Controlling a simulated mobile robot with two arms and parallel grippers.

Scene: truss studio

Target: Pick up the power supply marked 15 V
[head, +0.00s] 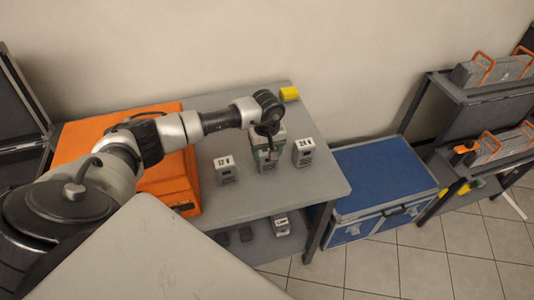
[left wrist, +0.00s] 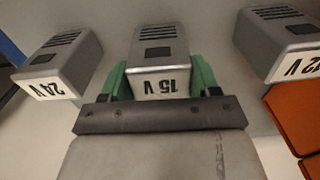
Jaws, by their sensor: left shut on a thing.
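The power supply marked 15 V (left wrist: 160,50) is a small grey box with a vented top and a white label, upside down in the left wrist view. My left gripper (left wrist: 160,77) is shut on it, with a green finger against each side. In the head view the gripper (head: 267,150) comes down over the box from above and hides much of it. I cannot tell whether the box touches the table. The 24 V supply (head: 303,152) stands to its right and the 12 V supply (head: 225,170) to its left. My right gripper is not in view.
The grey table (head: 255,200) also holds an orange case (head: 180,185) at left and a yellow object (head: 289,93) at the back. Another small box (head: 282,226) sits on the lower shelf. A blue case (head: 385,170) stands right of the table. The table front is clear.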

